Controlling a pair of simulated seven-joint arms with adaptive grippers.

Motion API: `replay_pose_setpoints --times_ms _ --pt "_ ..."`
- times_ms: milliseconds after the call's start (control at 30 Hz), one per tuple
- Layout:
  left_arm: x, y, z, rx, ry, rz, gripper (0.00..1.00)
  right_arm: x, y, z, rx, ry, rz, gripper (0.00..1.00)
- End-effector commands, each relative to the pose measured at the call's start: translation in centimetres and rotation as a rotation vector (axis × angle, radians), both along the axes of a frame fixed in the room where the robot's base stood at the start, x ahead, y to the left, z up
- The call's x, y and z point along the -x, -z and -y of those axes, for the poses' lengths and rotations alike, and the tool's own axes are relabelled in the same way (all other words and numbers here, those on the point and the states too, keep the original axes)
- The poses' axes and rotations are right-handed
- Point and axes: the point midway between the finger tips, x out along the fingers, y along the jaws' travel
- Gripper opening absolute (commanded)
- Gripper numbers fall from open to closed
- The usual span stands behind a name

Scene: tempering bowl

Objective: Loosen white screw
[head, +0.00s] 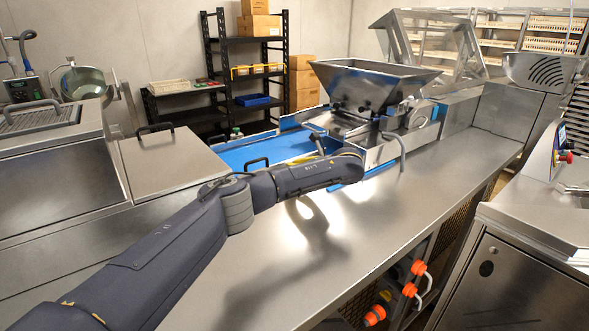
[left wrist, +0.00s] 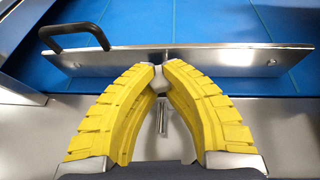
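The white screw (left wrist: 159,84) shows in the left wrist view as a small pale knob at the middle of a metal guide plate (left wrist: 220,60). My left gripper (left wrist: 160,72) has its two yellow fingers closed in around the knob, one on each side, with their tips against it. The fingers hide part of the knob. In the head view my left arm reaches over the counter to the blue conveyor and hides the screw; only a sliver of yellow finger shows. My right gripper is in neither view.
A black handle (left wrist: 75,34) rises from the plate's left end. The blue belt (left wrist: 210,22) lies behind it. In the head view a steel hopper (head: 372,82) stands right of the belt. The steel counter (head: 430,165) at right is clear.

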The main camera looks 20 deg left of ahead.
Motion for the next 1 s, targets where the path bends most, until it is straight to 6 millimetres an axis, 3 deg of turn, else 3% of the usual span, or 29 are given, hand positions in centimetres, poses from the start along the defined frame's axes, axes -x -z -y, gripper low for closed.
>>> replay_pose_setpoints --times_ms 33,500,1000 --pt "-0.23 -1.01 -0.17 -0.005 -0.026 0.017 0.00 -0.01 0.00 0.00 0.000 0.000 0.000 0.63" --pt "-0.30 -1.03 -0.21 -0.009 -0.147 0.015 0.00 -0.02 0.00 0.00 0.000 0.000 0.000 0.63" --pt "-0.31 -1.05 -0.28 -0.013 -0.167 0.015 0.00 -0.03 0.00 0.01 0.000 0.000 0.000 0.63"
